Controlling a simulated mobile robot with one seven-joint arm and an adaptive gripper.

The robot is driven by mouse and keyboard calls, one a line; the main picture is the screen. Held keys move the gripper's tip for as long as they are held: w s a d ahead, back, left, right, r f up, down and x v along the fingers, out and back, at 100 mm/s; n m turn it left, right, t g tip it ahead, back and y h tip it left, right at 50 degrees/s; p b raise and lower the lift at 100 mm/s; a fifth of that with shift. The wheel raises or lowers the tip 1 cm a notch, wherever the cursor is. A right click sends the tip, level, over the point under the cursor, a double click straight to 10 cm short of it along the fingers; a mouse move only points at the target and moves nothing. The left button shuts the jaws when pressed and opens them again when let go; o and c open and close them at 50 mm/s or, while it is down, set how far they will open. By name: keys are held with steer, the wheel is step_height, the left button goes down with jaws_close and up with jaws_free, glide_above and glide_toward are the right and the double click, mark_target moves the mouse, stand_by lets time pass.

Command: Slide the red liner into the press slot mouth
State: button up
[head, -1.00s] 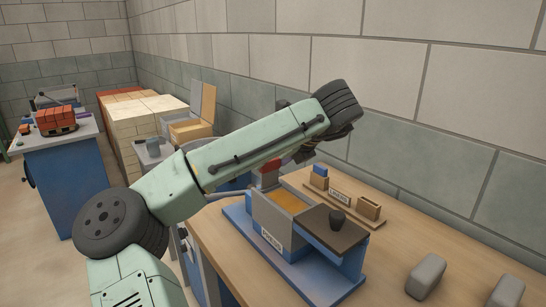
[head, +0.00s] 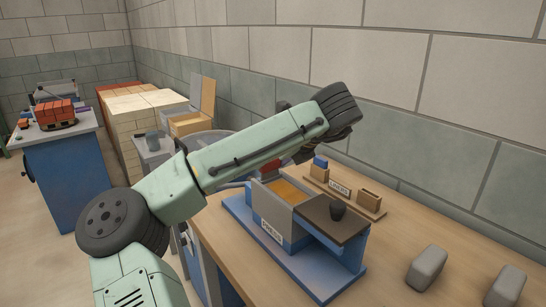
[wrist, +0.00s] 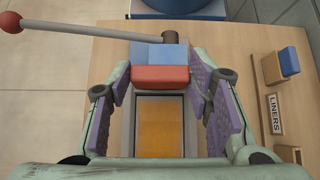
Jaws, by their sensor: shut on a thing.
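In the wrist view the red liner (wrist: 160,78) lies crosswise between the two purple-padded fingers of my gripper (wrist: 160,84), which is shut on it. The liner is at the far end of the press's open box, whose orange floor (wrist: 160,125) shows below it. I cannot tell how high the liner is above the box or whether it touches it. In the head view the press (head: 271,232) stands on its blue base, and my arm covers its far side, most of my gripper and the slot mouth.
A lever with a red knob (wrist: 10,22) sticks out left of the press. To the right, the liner rack (wrist: 272,97) holds a blue liner (wrist: 289,61); its other slot looks empty. Two grey blocks, one of them here (head: 427,268), stand on the bench (head: 390,285). The wall is close behind.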

steer(key=shift+f+b, duration=0.35)
steer(key=shift+f, duration=0.5)
steer(key=o, duration=1.3)
steer(key=v, duration=1.1)
steer(key=shift+s+d+r, duration=0.1)
steer(key=shift+s+r, duration=0.15)
steer(key=shift+s+d, duration=0.1)
